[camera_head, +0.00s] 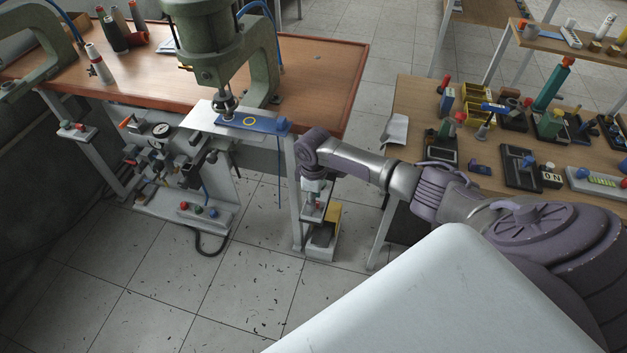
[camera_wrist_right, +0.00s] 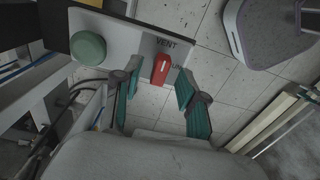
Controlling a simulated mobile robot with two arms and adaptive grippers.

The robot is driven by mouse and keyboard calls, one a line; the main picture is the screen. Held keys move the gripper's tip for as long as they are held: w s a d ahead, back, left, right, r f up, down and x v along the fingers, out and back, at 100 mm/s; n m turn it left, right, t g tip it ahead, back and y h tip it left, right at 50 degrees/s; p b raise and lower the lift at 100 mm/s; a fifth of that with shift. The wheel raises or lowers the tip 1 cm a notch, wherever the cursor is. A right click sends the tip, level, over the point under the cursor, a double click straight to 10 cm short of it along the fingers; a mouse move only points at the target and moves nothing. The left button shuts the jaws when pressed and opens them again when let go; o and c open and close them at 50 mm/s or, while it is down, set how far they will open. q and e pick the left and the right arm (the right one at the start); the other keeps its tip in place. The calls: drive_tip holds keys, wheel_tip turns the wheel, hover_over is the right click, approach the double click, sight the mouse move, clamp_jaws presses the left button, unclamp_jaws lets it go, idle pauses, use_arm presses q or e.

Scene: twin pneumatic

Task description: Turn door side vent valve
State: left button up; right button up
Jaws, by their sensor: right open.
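The red vent valve handle (camera_wrist_right: 160,69) sits on a pale plate (camera_wrist_right: 122,40) beneath the label VENT in the right wrist view. A round green button (camera_wrist_right: 88,49) is on the same plate, to its left. My right gripper (camera_wrist_right: 156,93) is open, with one teal finger on each side of the handle's near end. I cannot tell whether either finger touches it. In the head view my right gripper (camera_head: 314,187) points down beside the table leg, over the small side plate, and largely hides the handle. My left gripper is not in view.
A wooden workbench (camera_head: 318,85) with a green press (camera_head: 205,40) stands close to my right arm. A box with a yellow part (camera_head: 325,228) is on the floor below the gripper. A cluttered table (camera_head: 420,100) stands at right. Open tiled floor lies in front.

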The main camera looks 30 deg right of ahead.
wheel_tip(320, 180, up, 11)
idle(0.3)
idle(0.4)
